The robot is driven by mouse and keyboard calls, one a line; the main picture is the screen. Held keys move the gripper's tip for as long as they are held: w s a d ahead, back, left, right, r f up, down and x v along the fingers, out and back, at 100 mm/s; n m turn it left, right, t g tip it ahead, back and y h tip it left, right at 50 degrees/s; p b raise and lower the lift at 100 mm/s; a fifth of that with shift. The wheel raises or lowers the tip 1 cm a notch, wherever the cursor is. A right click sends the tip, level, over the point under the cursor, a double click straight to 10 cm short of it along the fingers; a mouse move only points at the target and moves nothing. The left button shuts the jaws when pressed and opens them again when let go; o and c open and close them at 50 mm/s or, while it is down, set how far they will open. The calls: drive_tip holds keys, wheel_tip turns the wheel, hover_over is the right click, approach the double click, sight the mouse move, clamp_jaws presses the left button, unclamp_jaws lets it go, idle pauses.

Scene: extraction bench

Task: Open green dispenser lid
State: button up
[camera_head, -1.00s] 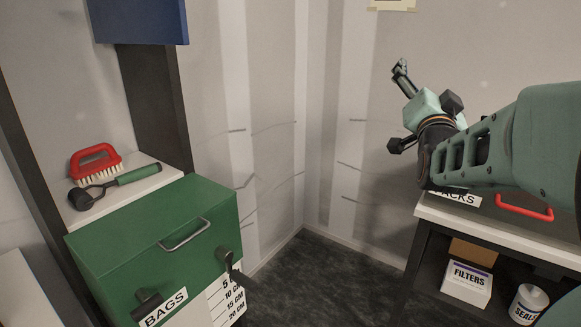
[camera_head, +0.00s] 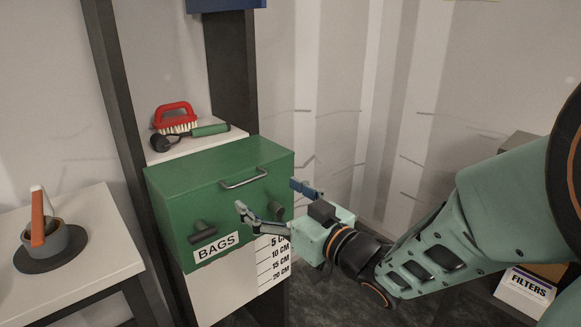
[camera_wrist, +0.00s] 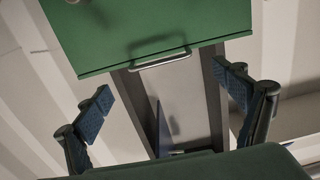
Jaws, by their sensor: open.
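The green dispenser (camera_head: 215,205) stands left of centre in the head view, with a BAGS label and dark knobs on its front. My gripper (camera_head: 272,202) is open and empty, in front of the dispenser's right side, apart from the handle. In the wrist view the handle (camera_wrist: 160,61) lies ahead, above and between my two spread fingers (camera_wrist: 165,95), with the green lid (camera_wrist: 130,30) behind it.
A red brush (camera_head: 176,118) and a green-handled tool (camera_head: 190,135) lie on a white shelf behind the dispenser. A white table (camera_head: 85,245) at left holds a grey cup (camera_head: 50,240) with an orange-handled tool. A FILTERS box (camera_head: 524,292) is at lower right.

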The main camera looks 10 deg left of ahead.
sight(250, 180)
drive_tip(key=x, duration=0.8)
drive_tip(key=shift+b, duration=0.4)
drive_tip(key=shift+d, duration=0.1)
drive_tip(key=shift+c, duration=0.4)
drive_tip(key=c, duration=1.4)
drive_tip(key=shift+r, duration=0.1)
drive_tip(key=shift+r, duration=0.1)
